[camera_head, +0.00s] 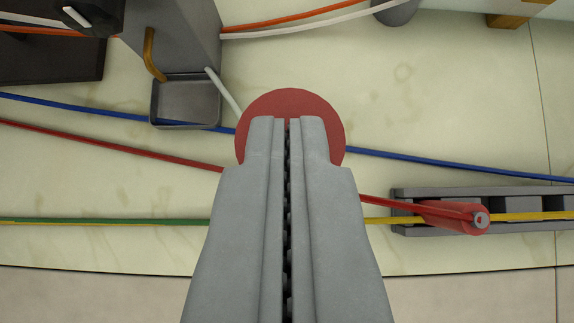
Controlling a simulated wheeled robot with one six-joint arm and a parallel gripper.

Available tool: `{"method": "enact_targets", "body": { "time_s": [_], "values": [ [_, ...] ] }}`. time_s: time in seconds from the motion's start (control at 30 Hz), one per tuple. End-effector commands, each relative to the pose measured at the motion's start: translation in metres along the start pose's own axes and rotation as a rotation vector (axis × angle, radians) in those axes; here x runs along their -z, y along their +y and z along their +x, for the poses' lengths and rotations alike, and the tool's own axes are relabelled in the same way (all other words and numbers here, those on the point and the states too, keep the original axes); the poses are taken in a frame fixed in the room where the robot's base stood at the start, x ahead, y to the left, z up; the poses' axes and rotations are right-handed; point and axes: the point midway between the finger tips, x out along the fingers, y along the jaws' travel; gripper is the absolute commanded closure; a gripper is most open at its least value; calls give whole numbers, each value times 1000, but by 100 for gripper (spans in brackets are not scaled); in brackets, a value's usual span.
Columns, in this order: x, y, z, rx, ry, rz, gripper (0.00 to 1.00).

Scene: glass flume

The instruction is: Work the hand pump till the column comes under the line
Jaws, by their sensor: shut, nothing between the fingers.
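My gripper (288,124) points up the picture from the bottom middle, its two grey fingers shut with only a thin dark seam between them. A round red disc (290,102) shows behind and beyond the fingertips, which cover its lower middle. It may be the pump's knob; I cannot tell whether the fingers touch it. A red cylinder with a grey end (452,217) lies at the right, partly over a dark slotted rail. I cannot make out a liquid column or a marked line.
A grey block (180,35) with a brown bent pipe (153,55) stands at upper left above a small dark tray (186,103). Blue (430,165), red (100,143) and green-yellow (100,221) lines cross the pale surface. The slotted rail (410,230) lies at right.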

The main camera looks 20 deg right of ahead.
Motion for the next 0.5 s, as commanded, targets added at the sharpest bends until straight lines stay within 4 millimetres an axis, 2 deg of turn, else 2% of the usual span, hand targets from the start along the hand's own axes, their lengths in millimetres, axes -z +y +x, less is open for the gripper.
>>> {"method": "enact_targets", "body": {
  "time_s": [0.2,0.5],
  "values": [
    [2,0,-46,-2,4,0,100],
    [2,0,-91,-1,4,0,100]
  ]
}}
